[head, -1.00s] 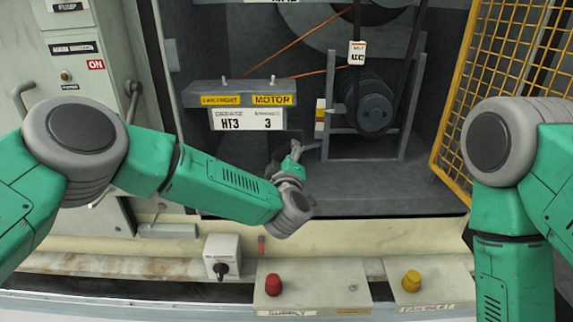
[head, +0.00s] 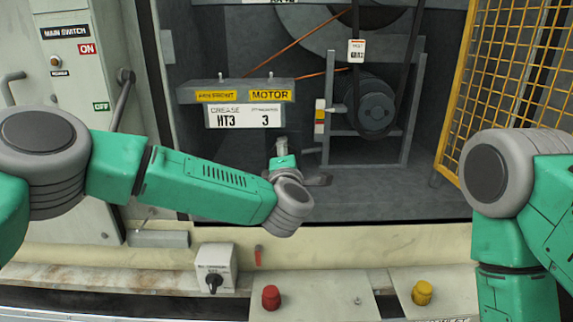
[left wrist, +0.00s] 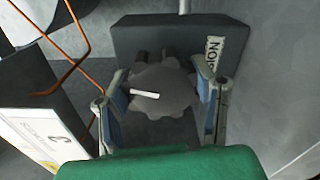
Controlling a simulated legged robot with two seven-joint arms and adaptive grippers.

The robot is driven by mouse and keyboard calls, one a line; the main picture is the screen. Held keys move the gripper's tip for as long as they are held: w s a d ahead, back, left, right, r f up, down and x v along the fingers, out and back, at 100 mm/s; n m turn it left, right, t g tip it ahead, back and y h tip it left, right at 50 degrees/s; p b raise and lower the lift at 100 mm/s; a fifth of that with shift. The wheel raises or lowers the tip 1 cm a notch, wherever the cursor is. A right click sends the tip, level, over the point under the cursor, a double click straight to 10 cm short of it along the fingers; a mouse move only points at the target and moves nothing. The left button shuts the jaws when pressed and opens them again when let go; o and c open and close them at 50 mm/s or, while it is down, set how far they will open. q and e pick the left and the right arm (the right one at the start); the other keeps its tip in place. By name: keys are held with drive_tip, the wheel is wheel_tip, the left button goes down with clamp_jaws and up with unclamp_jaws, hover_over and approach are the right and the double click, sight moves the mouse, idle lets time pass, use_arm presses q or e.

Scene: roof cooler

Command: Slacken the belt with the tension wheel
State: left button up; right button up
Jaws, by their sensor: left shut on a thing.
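The tension wheel (left wrist: 168,103) is a grey scalloped disc with a white pointer mark (left wrist: 145,94), lying between the fingers of my left gripper (left wrist: 160,82) in the left wrist view. The gripper is shut on its rim. In the head view my left gripper (head: 282,150) is low inside the cabinet, below the motor sign, and the wheel cannot be made out there. The black belt (head: 408,65) runs up from the motor pulley (head: 375,112), right of the gripper. My right arm stands at the right; its gripper is out of view.
A sign bar (head: 235,90) hangs just above my left gripper. The motor frame (head: 325,150) stands to its right. A yellow mesh guard (head: 510,85) is at the right. A black-knob box (head: 215,268), red button (head: 271,297) and yellow button (head: 422,292) line the front.

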use_arm(q)
drive_tip(key=shift+f+n+b, duration=0.3)
drive_tip(key=shift+f+n, duration=0.05)
drive_tip(key=shift+n, duration=0.15)
drive_tip(key=o, duration=1.2)
drive_tip(key=shift+s, duration=0.1)
drive_tip(key=shift+a, duration=0.1)
drive_tip(key=shift+r, duration=0.1)
drive_tip(key=s, duration=1.1)
drive_tip(key=shift+s, duration=0.4)
